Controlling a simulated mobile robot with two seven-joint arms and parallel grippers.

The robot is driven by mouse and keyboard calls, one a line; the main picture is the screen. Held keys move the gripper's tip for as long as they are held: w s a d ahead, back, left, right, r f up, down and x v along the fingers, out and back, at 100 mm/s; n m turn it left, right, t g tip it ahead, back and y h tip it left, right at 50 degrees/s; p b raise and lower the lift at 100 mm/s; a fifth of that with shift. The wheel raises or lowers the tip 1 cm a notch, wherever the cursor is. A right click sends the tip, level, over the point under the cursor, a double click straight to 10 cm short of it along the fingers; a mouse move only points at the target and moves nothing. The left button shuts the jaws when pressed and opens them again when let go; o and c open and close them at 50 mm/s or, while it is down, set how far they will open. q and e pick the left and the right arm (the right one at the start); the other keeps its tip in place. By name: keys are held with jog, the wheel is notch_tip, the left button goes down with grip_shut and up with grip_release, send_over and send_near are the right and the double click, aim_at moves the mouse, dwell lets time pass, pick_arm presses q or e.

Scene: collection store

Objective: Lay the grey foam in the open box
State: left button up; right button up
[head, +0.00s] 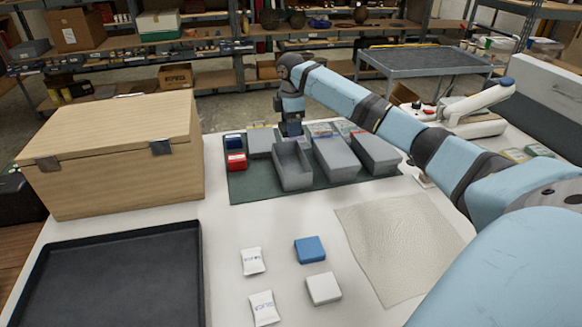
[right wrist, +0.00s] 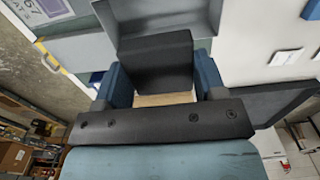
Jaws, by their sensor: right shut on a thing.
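The open grey box (head: 293,182) stands on a dark green mat, its top facing up and its visible inside plain grey. In the right wrist view a grey box wall (right wrist: 205,18) shows at the top edge. My right gripper (head: 291,127) is above the far end of the open box, pointing down. In the right wrist view its two blue fingers are shut on the dark grey foam (right wrist: 155,62), a flat-faced block. In the head view the foam is hard to make out at the fingers. My left gripper is not in view.
Other grey boxes (head: 376,155) stand close on both sides, with small red (head: 236,161) and blue boxes at left. A wooden case (head: 115,165) and black tray (head: 115,285) fill the left. Packets, a blue block (head: 310,249), a white block and a pale sheet (head: 400,245) lie in front.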

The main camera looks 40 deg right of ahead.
aim_at(291, 171)
notch_tip(291, 171, down, 15)
jog(key=shift+r, duration=0.15)
dwell(0.4)
jog(key=o, duration=1)
jog(key=shift+c, duration=0.2)
notch_tip(291, 171, up, 12)
jog(key=shift+r, duration=0.15)
